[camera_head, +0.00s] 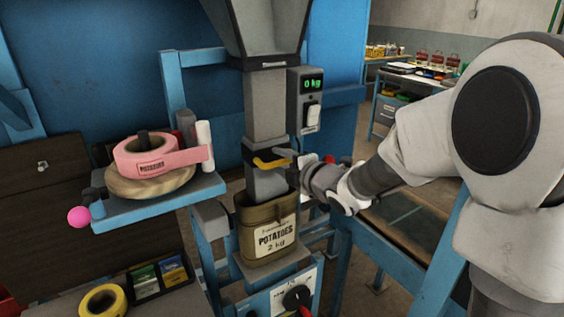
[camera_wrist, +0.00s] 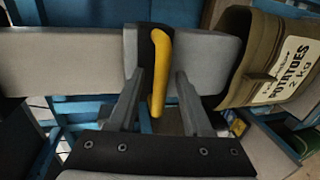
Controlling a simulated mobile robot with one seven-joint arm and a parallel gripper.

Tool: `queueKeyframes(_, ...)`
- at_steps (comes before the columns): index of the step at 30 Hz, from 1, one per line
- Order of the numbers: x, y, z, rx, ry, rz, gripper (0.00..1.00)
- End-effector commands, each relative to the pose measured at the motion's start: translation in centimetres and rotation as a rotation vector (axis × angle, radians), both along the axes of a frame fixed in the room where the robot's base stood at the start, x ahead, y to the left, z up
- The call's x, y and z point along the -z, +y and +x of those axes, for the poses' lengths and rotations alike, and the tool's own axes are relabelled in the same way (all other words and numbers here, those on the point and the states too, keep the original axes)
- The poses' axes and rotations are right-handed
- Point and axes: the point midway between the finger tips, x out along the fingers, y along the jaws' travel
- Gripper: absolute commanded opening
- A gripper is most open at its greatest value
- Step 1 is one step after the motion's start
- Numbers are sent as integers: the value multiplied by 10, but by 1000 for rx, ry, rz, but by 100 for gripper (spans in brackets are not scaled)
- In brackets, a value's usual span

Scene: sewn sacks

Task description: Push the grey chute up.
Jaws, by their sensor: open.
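The grey chute (camera_head: 267,120) runs down from the hopper. Its lower sleeve (camera_head: 268,184) has a dark collar with a yellow handle (camera_head: 270,163), and its bottom end reaches into the mouth of the olive potato sack (camera_head: 268,226). In the wrist view the sleeve (camera_wrist: 75,48) lies sideways, with the sack (camera_wrist: 262,62) at the right. My gripper (camera_head: 290,160) is at the handle from the right. In the wrist view my open fingers (camera_wrist: 163,80) are on either side of the yellow handle (camera_wrist: 158,62); I cannot tell whether they touch it.
A scale display (camera_head: 312,84) reading 0 kg hangs right of the chute. A blue shelf (camera_head: 150,207) with a pink tape roll (camera_head: 150,160) stands left. A knob panel (camera_head: 295,295) is below the sack. The hopper (camera_head: 262,28) is above.

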Motion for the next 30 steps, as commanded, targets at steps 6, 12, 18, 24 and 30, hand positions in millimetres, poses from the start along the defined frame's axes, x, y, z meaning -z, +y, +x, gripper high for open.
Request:
queueKeyframes(6,0,0,0,0,0,0,32)
queueKeyframes(12,0,0,0,0,0,0,0)
queueKeyframes(18,0,0,0,0,0,0,0)
queueKeyframes(24,0,0,0,0,0,0,0)
queueKeyframes(30,0,0,0,0,0,0,0)
